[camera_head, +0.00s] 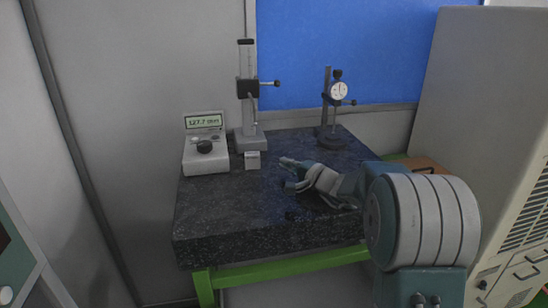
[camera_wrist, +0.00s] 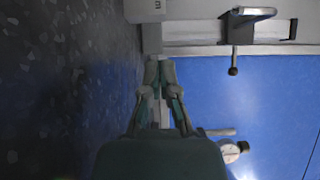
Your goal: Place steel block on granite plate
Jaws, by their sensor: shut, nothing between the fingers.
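A small light-grey block (camera_head: 252,160), which looks like the steel block, appears to sit on the dark speckled granite plate (camera_head: 215,215), close in front of the height gauge's base. The granite plate fills the left side of that view (camera_wrist: 60,90).
The height gauge (camera_head: 247,95) stands at the plate's back, with a digital readout box (camera_head: 205,158) to its left. A dial indicator on a stand (camera_head: 338,91) is at the back right. The plate's front left is clear. A large beige cabinet (camera_head: 490,100) stands at right.

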